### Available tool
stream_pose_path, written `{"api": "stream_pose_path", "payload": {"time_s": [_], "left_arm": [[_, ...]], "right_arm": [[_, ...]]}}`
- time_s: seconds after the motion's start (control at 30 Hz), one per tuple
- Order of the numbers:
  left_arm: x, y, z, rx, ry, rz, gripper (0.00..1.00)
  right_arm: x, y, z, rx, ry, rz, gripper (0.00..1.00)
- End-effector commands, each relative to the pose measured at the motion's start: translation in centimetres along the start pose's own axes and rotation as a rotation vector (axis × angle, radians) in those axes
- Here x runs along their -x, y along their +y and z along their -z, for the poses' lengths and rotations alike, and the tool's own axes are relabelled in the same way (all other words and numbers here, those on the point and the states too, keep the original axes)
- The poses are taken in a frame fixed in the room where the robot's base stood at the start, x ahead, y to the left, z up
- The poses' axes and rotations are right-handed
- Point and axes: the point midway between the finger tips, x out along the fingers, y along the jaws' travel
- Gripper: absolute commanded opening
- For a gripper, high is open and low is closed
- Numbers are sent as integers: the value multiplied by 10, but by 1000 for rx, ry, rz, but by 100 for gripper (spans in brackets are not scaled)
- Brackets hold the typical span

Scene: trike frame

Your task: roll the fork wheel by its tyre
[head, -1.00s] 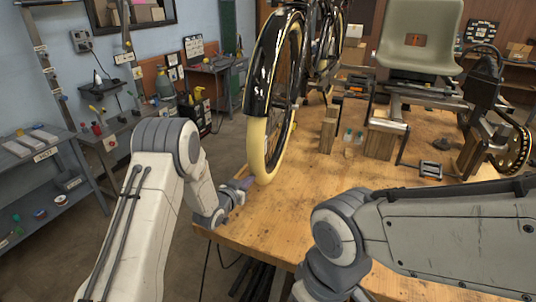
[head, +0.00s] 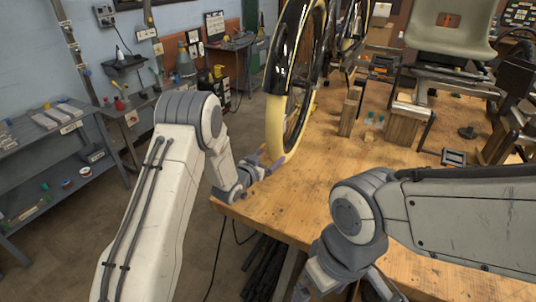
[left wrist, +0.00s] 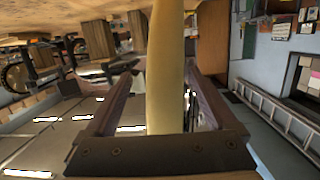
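The fork wheel (head: 297,75) stands upright at the table's left side, with a cream tyre (head: 276,125) and a black fender over its upper part. My left gripper (head: 268,164) is at the low front of the tyre, near the table top. In the left wrist view the cream tyre (left wrist: 165,80) runs between the two fingers of my left gripper (left wrist: 164,68). The fingers are apart, one on each side, with narrow gaps near the tips. My right arm crosses the lower right; its gripper's fingertips are not visible in the head view.
The wooden table (head: 300,205) is bare in front of the wheel. Wooden blocks (head: 350,112), small bottles and a seat (head: 450,28) on a metal frame stand farther back. A grey shelf (head: 60,150) stands at the left wall.

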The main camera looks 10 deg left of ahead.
Motion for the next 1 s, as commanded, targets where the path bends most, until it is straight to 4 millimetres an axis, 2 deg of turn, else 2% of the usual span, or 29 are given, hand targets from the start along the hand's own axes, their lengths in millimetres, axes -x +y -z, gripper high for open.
{"api": "stream_pose_path", "payload": {"time_s": [0.2,1.0], "left_arm": [[17,-6,-11,7,-11,11,96],[70,-8,-35,11,-17,14,96]], "right_arm": [[-4,0,0,0,0,0,100],[-16,1,-1,0,0,0,100]]}}
